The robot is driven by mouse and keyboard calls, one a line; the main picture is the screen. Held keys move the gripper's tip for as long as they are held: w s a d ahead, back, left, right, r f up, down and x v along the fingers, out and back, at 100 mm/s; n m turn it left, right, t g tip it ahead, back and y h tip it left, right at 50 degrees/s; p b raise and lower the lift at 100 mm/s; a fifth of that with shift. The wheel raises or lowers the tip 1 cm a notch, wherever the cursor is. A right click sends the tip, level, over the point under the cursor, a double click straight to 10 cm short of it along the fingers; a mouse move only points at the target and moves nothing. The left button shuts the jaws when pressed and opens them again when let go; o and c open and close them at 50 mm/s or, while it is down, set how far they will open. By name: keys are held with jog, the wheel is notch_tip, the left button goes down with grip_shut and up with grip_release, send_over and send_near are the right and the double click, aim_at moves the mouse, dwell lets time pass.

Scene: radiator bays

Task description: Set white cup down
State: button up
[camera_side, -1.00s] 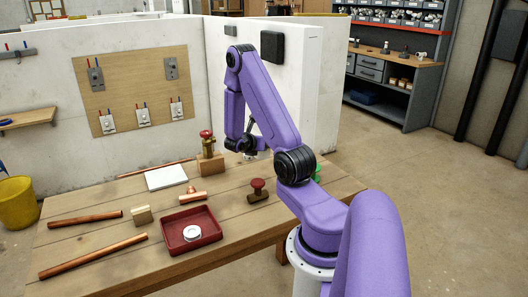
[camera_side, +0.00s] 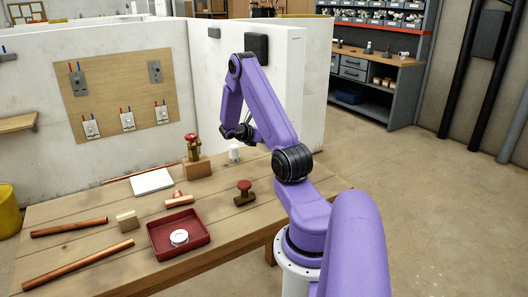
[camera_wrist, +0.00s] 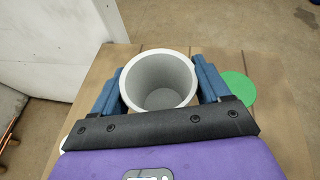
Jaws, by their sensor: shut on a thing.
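The cup's inside looks empty. Its base is hidden in the wrist view, and I cannot tell whether it touches the table. A flat green disc (camera_wrist: 238,88) lies on the table to the right of the cup, apart from it.
A brass valve with a red knob (camera_side: 192,148) stands on a wooden block near the cup. A second red-knobbed valve (camera_side: 244,190), a white tile (camera_side: 152,181) and a red tray (camera_side: 163,251) are on the table. White walls (camera_side: 205,80) stand behind.

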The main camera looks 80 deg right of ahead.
jog(key=d+f, duration=0.2)
jog(key=w+d+f, duration=0.1)
jog(key=d+f, duration=0.1)
jog(key=w+d+f, duration=0.1)
jog(key=d+f, duration=0.1)
jog(key=shift+w+f, duration=0.15)
jog(key=shift+w, duration=0.1)
jog(key=shift+d+f, duration=0.1)
jog(key=shift+f, duration=1.6)
jog(key=shift+f, duration=0.2)
jog(key=o, duration=1)
